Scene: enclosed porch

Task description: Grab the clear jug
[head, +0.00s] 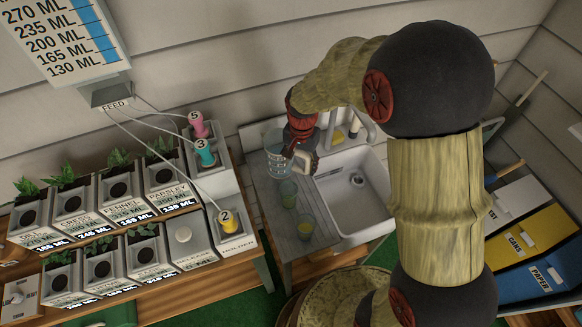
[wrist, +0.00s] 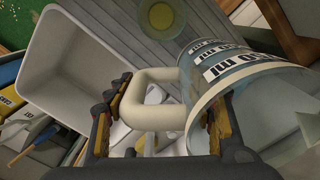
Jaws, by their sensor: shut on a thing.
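The clear jug (head: 276,156) is a see-through vessel with measuring marks, at the left of the sink by the back wall. In the wrist view the jug (wrist: 235,62) shows large "ml" labels and a cream handle (wrist: 150,100). My gripper (head: 301,150) reaches in from the right at the jug's handle side. In the wrist view my gripper (wrist: 163,118) has its fingers on either side of the handle and is shut on it. Whether the jug's base touches the counter is hidden.
The white sink (head: 352,190) lies right of the jug. Two small cups, one greenish (head: 288,193) and one with yellow liquid (head: 305,230), stand on the drainboard (head: 277,222) in front. Bins (head: 540,235) stand right.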

